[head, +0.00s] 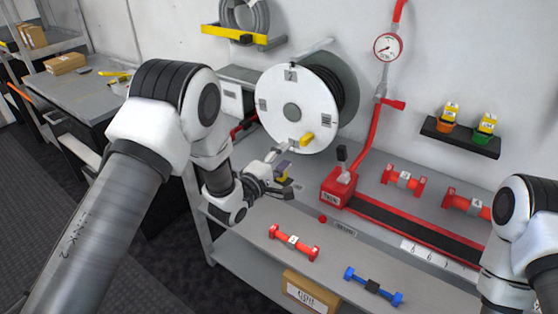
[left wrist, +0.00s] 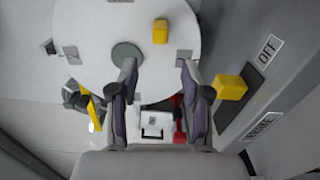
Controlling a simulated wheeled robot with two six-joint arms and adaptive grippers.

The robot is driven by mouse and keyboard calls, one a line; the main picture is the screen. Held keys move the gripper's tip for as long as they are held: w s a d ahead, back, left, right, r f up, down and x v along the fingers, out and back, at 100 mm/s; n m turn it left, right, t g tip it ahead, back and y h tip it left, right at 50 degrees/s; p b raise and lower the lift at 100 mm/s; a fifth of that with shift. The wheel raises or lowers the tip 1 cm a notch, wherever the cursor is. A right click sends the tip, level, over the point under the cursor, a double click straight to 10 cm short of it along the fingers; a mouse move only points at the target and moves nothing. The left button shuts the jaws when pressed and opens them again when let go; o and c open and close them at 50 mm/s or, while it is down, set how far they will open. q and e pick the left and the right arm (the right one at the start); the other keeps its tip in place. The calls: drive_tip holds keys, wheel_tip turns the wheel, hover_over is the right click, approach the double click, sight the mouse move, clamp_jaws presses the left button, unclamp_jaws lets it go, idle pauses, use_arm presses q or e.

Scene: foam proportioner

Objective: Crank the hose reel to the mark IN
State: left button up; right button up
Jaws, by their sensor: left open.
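The hose reel (head: 276,118) is a large white disc with dark hose behind it, mounted at the back of the bench. A yellow crank knob (head: 307,139) sits near its lower right rim. The knob also shows in the left wrist view (left wrist: 160,32), above and between the fingertips, on the reel face (left wrist: 95,20). Small square labels lie around the disc; I cannot read IN on any. My left gripper (head: 279,172) is open and empty, below and left of the knob and apart from it. My right arm enters at the lower right; its gripper is out of frame.
A yellow lever (left wrist: 231,87) on a dark plate marked OFF stands right of the left fingers. A red box with a black lever (head: 340,185) stands right of the reel. Red (head: 293,243) and blue (head: 373,287) fittings lie on the lower shelf. A gauge (head: 388,47) hangs above.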

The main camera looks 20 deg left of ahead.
sight(302, 141)
use_arm(q)
drive_tip(key=shift+v, duration=1)
drive_tip(key=w+m, duration=0.1)
drive_tip(key=m, duration=0.5)
drive_tip(key=w+d+m+b, duration=0.1)
drive_tip(key=m, duration=0.5)
drive_tip(key=w+d+m, duration=0.1)
drive_tip(key=w+m, duration=0.1)
drive_tip(key=m, duration=0.4)
drive_tip(key=shift+d+r+b, duration=0.1)
drive_tip(key=shift+r+b, duration=0.1)
drive_tip(key=shift+b, duration=0.15)
drive_tip(key=x, duration=0.2)
drive_tip(key=p+x, duration=0.1)
drive_tip(key=x, duration=0.4)
drive_tip(key=shift+w+d+r+p, duration=0.15)
drive_tip(key=shift+r+p, duration=0.15)
drive_tip(key=shift+p, duration=0.1)
drive_tip(key=shift+w+d+f, duration=0.1)
drive_tip(key=shift+w, duration=0.1)
clamp_jaws()
